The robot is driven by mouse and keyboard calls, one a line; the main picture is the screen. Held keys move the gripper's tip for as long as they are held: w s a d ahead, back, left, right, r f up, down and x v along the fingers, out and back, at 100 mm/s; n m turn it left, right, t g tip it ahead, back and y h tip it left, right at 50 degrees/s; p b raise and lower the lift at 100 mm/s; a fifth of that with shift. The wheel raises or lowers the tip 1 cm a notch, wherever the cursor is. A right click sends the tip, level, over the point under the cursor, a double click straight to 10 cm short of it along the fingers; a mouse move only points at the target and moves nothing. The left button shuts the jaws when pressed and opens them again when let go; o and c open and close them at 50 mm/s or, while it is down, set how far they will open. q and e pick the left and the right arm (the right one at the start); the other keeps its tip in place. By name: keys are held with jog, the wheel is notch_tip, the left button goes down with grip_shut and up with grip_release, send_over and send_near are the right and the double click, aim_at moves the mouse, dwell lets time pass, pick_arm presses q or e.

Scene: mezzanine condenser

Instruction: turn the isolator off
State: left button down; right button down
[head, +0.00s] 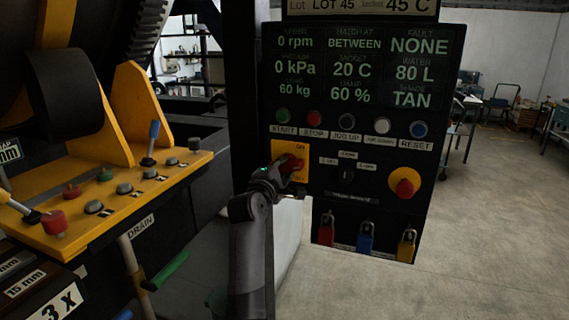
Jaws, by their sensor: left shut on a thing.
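The isolator is a yellow square plate (284,149) with a red handle (291,163), low on the left of the black control panel (326,180). The handle looks tilted, and my gripper hides part of it. "OFF" or "ON" lettering at the plate's top is too small to read surely. My left gripper (281,175) reaches up from below and is shut on the red handle. My right gripper is not in view.
Above the isolator is a row of push buttons (314,118) under a lit display (360,65). A red emergency stop (404,182) is to the right. Padlocks (366,237) hang below. A yellow valve bench (110,205) stands left; open floor lies right.

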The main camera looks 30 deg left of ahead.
pick_arm(q)
jog(key=m+p, duration=0.2)
jog(key=m, duration=0.4)
jog(key=shift+m, duration=0.3)
jog(key=m+p, duration=0.1)
jog(key=m, duration=0.4)
jog(key=shift+m+p, duration=0.3)
jog(key=c, duration=1.4)
grip_release()
jog(key=shift+c, duration=0.2)
jog(key=v, duration=1.2)
jog(key=shift+f, duration=0.15)
